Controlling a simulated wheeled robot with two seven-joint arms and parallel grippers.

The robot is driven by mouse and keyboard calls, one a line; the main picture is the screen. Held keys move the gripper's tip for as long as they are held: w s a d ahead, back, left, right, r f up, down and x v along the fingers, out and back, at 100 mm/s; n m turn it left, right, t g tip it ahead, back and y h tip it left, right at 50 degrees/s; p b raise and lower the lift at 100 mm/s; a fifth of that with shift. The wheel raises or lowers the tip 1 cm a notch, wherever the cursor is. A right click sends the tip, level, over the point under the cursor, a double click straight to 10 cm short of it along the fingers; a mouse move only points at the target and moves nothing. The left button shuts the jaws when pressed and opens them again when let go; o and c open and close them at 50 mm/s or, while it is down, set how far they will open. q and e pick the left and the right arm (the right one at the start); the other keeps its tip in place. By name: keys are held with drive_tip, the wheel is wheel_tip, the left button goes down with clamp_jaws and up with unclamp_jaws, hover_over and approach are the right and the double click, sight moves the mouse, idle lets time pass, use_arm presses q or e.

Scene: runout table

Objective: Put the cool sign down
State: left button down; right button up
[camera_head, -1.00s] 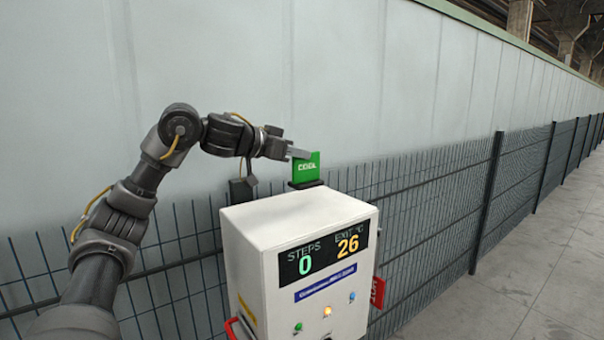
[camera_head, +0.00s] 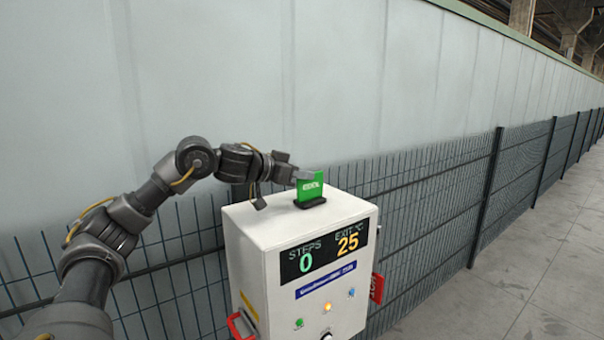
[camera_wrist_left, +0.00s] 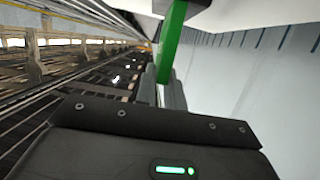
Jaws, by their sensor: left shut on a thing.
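The green cool sign (camera_head: 311,186) stands upright on its dark base (camera_head: 310,202) on top of the white control box (camera_head: 265,221). The white lettering on the sign is too blurred to read surely. My left gripper (camera_head: 303,175) is shut on the sign's upper left part. In the left wrist view the sign (camera_wrist_left: 171,42) shows edge-on as a green strip between the fingers. The base appears to touch or nearly touch the box top. My right gripper is not in view.
The box front has a display (camera_head: 325,255) reading STEPS 0 and EXIT 25, with several buttons below. A red handle (camera_head: 240,325) is at its left and a red tag (camera_head: 377,288) at its right. A mesh fence (camera_head: 430,210) stands behind it.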

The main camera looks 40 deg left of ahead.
use_arm(q)
drive_tip(key=shift+f, duration=0.1)
drive_tip(key=c, duration=1.9)
unclamp_jaws()
drive_tip(key=shift+f, duration=0.1)
drive_tip(key=shift+c, duration=0.2)
drive_tip(key=o, duration=0.4)
drive_tip(key=shift+o, duration=0.2)
drive_tip(key=shift+r, duration=0.35)
drive_tip(key=b+v, duration=0.3)
drive_tip(key=v, duration=0.9)
